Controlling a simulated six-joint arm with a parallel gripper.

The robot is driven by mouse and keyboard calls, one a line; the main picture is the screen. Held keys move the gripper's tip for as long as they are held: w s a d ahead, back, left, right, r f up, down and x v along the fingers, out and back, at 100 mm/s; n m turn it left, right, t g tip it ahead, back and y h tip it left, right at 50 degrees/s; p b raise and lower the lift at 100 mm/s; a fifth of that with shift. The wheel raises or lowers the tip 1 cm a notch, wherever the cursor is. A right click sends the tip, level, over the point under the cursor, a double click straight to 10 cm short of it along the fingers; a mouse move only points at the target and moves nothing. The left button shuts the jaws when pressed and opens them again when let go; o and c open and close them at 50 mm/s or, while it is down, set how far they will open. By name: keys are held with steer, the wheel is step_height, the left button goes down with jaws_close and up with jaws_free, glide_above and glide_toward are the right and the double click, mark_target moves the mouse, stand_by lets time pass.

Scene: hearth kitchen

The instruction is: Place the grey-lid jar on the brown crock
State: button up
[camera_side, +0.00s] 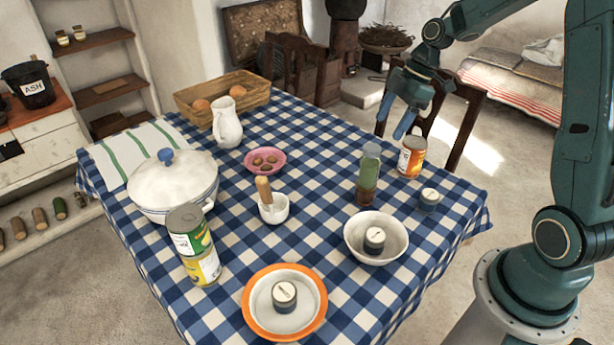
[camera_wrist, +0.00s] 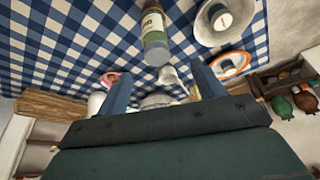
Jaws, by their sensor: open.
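Several small squat jars with pale marked lids and grey-blue sides are in the side view. One jar (camera_side: 429,199) stands on the cloth at the right, one (camera_side: 375,239) is inside a white bowl (camera_side: 352,222), and one (camera_side: 284,295) is in an orange-rimmed dish (camera_side: 254,325). A tall green-and-brown jar (camera_side: 369,176) with a greyish top stands near the right edge; it also shows in the wrist view (camera_wrist: 155,38). I cannot tell which is the grey-lid jar, and I cannot single out a brown crock. My gripper (camera_side: 391,126) is open and empty, above the table's far right edge; its fingers frame the wrist view (camera_wrist: 160,75).
An orange-labelled can (camera_side: 411,157) stands close to the tall jar. A white tureen (camera_side: 165,185), stacked cans (camera_side: 196,245), a mortar (camera_side: 274,210), a pink bowl (camera_side: 265,161), a jug (camera_side: 227,122) and a basket (camera_side: 205,112) take up the left and back. A chair (camera_side: 455,120) stands behind my gripper.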

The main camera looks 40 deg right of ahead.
steer(key=s+a+r+m+t+h, duration=0.1)
steer(key=s+a+r+m+h, duration=0.1)
steer(key=s+a+r+m, duration=0.5)
steer(key=s+a+r+m+t, duration=0.1)
steer(key=s+a+r+m, duration=0.1)
steer(key=s, duration=0.5)
steer(key=s+a+r+m+t+h, duration=0.1)
steer(key=s+a+r+m, duration=0.2)
steer(key=s, duration=0.4)
steer(key=shift+s+a+r+t+h, duration=0.2)
steer(key=shift+a+r+t+h, duration=0.1)
steer(key=shift+a, duration=0.45)
